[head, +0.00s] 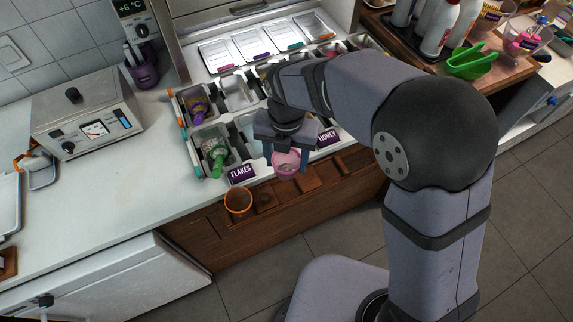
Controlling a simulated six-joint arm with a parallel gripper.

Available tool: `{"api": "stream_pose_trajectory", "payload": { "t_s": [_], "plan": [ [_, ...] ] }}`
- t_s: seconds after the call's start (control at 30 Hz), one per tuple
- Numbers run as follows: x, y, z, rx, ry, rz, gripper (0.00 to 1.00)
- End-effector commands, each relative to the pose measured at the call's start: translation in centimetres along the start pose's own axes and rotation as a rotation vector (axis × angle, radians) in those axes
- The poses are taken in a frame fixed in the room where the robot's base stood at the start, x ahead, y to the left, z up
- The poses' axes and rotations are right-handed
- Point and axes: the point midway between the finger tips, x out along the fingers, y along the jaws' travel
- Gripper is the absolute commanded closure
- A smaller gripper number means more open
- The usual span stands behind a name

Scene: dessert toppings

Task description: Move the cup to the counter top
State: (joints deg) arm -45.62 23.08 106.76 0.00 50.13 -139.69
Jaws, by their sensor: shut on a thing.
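A small pink cup (287,166) is between the fingers of my gripper (286,157), in front of the topping station. My gripper points down and is shut on the pink cup, which appears held at the station's front edge, above or near the wooden ledge. The cup's far side and what is inside it are hard to make out. The white counter top (120,205) lies to the left, with a wide bare stretch. Part of the topping bins is hidden behind my arm.
An orange-brown cup (238,203) sits in the wooden ledge (300,190) left of my gripper. FLAKES (242,174) and HONEY (328,138) labels stand close by. A metal appliance (88,118) stands on the counter. A green scoop (470,65) and bottles are at the upper right.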

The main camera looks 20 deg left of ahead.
Motion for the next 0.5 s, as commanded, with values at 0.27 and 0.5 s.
{"api": "stream_pose_trajectory", "payload": {
  "t_s": [0.27, 0.5],
  "plan": [
    [-0.8, 1.8, 0.2, -0.020, 0.001, -0.001, 0.66],
    [-2.1, 8.1, 0.3, -0.084, 0.001, -0.002, 0.66]
  ]
}}
